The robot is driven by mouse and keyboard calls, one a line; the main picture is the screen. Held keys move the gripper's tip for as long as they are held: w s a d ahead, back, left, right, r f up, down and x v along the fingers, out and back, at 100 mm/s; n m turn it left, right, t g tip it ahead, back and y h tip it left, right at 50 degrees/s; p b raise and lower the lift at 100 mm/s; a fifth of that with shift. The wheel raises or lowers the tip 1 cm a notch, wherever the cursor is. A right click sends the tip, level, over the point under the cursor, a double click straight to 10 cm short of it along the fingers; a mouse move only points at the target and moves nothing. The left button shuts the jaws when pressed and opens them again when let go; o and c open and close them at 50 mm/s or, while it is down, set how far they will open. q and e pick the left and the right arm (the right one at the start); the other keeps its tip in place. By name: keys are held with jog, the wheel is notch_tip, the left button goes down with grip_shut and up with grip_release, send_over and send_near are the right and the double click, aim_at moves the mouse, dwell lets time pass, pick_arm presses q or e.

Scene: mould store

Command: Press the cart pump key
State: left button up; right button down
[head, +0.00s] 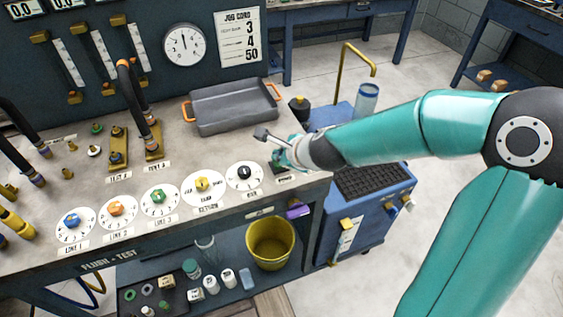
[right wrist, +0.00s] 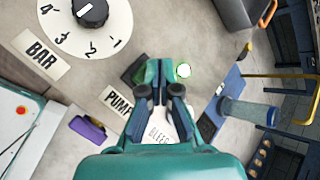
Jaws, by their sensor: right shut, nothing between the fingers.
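My right gripper (head: 281,160) is shut and empty, with its fingertips low over the right end of the bench. In the right wrist view its teal fingertips (right wrist: 158,70) are together over a dark square key (right wrist: 133,70) beside the PUMP label (right wrist: 117,101). The fingers cover part of this key; I cannot tell whether they touch it or whether it is pressed down. In the head view a dark edge of the key (head: 278,170) shows beneath the gripper. The blue cart (head: 345,215) stands at the bench's right end. My left gripper is not in view.
The BAR dial (head: 244,175) is left of the key. A grey tray (head: 232,108) lies behind, and a metal lever (head: 267,134) stands near my wrist. A yellow bucket (head: 270,243) is below.

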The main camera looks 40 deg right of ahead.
jog(key=shift+f, duration=0.2)
jog(key=shift+r, duration=0.1)
jog(key=shift+r+p, duration=0.85)
jog(key=shift+r, duration=0.05)
notch_tip(320, 180, up, 6)
jog(key=p, duration=0.6)
jog(key=shift+f, duration=0.1)
dwell(0.3)
